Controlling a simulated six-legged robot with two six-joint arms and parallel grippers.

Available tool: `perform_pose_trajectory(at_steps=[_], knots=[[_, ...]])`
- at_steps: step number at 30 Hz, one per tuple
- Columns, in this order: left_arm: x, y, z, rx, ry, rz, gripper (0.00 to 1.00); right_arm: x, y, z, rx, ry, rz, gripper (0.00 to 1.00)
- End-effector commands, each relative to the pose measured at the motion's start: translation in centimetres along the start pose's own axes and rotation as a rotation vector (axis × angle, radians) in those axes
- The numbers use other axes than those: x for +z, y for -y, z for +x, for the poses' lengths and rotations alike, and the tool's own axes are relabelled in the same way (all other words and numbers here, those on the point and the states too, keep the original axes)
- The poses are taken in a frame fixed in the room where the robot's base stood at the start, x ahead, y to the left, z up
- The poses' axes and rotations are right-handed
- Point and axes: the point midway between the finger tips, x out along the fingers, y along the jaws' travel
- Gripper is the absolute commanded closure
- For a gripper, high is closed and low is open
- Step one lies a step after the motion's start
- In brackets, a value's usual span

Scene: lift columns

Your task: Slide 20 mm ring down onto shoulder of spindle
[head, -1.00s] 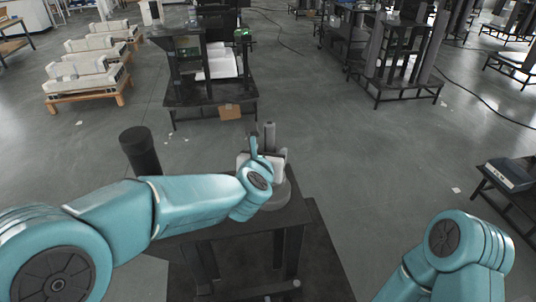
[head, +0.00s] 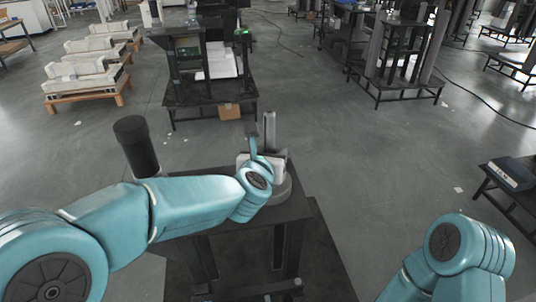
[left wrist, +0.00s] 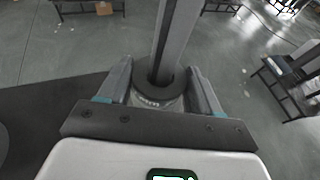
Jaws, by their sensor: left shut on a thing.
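The spindle is a tall grey post (head: 269,133) on a round grey base (head: 284,191), standing on a dark stand. In the left wrist view the post (left wrist: 178,38) rises upright between my left fingers. A dark ring (left wrist: 145,88) is around the post there, with small marks on its near side. My left gripper (left wrist: 160,88) is shut on the ring, one finger on each side. In the head view the left gripper (head: 257,152) is beside the post and hides the ring. I cannot tell the gap between ring and shoulder. My right gripper is not in view; only my right arm shows.
A dark upright cylinder (head: 137,147) stands left of the spindle, close behind my left forearm. A black bench (head: 210,112) with white parts stands farther back. A dark low table (head: 512,182) is at the right edge. Open floor lies right of the spindle.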

Motion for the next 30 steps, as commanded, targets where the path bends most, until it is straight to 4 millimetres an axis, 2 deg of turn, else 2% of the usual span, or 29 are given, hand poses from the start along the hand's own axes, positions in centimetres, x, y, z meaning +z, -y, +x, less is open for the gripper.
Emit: perform_pose_trajectory(at_steps=[1,3,11,15,20,24,30], knots=[[0.1,0.0,0.0,0.000,0.001,0.000,0.26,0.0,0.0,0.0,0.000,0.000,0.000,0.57],[0.0,0.0,0.0,0.000,0.001,0.000,0.06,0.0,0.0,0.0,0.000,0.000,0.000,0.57],[0.0,0.0,0.0,0.000,-0.001,0.000,0.06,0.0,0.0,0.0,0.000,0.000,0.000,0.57],[0.0,0.0,-0.9,-0.001,0.001,-0.001,0.06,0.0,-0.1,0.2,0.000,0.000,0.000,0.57],[0.1,0.0,-4.3,-0.002,0.004,0.000,0.06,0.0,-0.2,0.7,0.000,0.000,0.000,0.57],[0.1,0.0,-8.2,-0.002,0.005,-0.001,0.06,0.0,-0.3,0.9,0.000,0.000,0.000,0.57],[0.1,0.1,-13.1,-0.002,0.004,0.000,0.06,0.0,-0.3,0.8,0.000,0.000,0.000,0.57]])
